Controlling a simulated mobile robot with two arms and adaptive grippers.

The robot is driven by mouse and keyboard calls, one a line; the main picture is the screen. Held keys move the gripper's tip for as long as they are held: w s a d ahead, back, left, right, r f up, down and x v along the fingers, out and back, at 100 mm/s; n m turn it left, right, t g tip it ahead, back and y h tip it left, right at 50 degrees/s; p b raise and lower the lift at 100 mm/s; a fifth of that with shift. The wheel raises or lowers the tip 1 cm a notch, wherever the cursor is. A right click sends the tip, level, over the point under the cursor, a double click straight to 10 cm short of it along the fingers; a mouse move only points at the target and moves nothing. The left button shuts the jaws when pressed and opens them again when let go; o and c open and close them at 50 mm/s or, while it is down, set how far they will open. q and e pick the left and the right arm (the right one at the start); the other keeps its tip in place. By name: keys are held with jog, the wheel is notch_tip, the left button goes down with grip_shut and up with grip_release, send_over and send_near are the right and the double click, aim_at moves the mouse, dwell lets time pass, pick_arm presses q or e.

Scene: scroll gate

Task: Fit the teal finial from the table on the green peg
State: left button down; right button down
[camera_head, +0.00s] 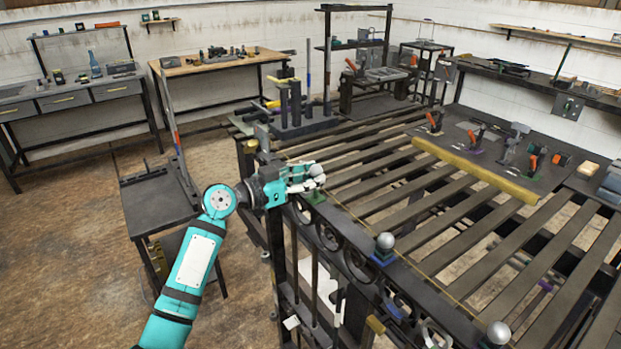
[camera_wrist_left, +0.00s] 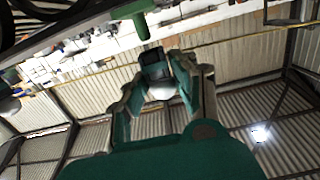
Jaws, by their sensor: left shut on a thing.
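My left gripper (camera_head: 308,178) is shut on a finial with a pale round ball (camera_head: 318,170), over the near rail of the slatted bench. The fingers hide most of the finial, and its teal part cannot be made out. A green base (camera_head: 315,197) shows on the rail just below the fingers. In the left wrist view the green peg (camera_wrist_left: 142,27) stands just beyond the fingertips (camera_wrist_left: 155,62), and the pale ball (camera_wrist_left: 161,91) shows between the fingers. I cannot tell whether finial and peg touch. My right gripper is not in view.
Along the same rail stand a silver ball finial on a blue base (camera_head: 385,243) and another silver ball (camera_head: 498,332). A yellow bar (camera_head: 475,170) lies across the slats. A dark stand with upright posts (camera_head: 300,120) is behind the gripper. A small dark table (camera_head: 158,203) stands left.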

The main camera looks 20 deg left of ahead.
aim_at(310, 200)
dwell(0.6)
pick_arm(q)
jog(key=shift+f+b, duration=1.8)
jog(key=shift+b, duration=0.4)
dwell(0.5)
jog(key=c, duration=1)
grip_release()
jog(key=v, duration=1.2)
